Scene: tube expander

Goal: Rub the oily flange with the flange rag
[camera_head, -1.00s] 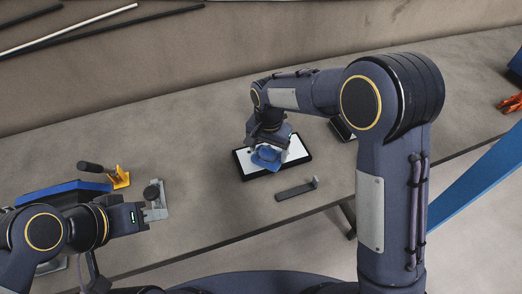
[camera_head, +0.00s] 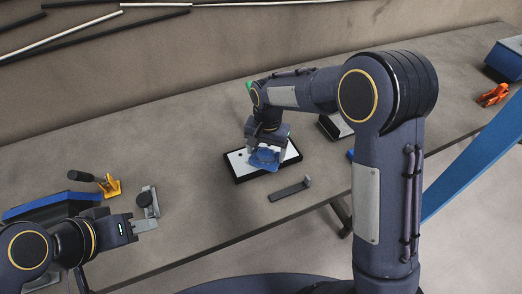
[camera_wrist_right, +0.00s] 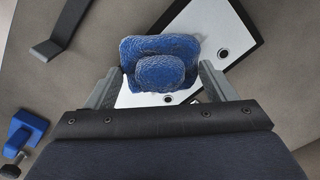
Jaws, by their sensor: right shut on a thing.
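The blue rag (camera_head: 264,158) is held in my right gripper (camera_head: 266,146), over a white panel with a black frame (camera_head: 238,178). In the right wrist view the rag (camera_wrist_right: 160,71) is a rough blue pad with a rounded raised middle, between the two fingers of the right gripper (camera_wrist_right: 161,83). The white panel (camera_wrist_right: 204,22) has small dark-ringed holes and lies beneath it. I cannot tell whether the rag touches it. No separate flange can be made out. My left gripper (camera_head: 144,225) is near a grey metal bracket (camera_head: 149,200) at left; its jaw opening is unclear.
A dark L-shaped bar (camera_head: 290,189) lies in front of the panel. A dark box (camera_head: 334,126) stands behind my right arm. A yellow clamp (camera_head: 110,186) and blue-edged tray (camera_head: 52,205) are at left. Orange clips (camera_head: 493,94) are at far right.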

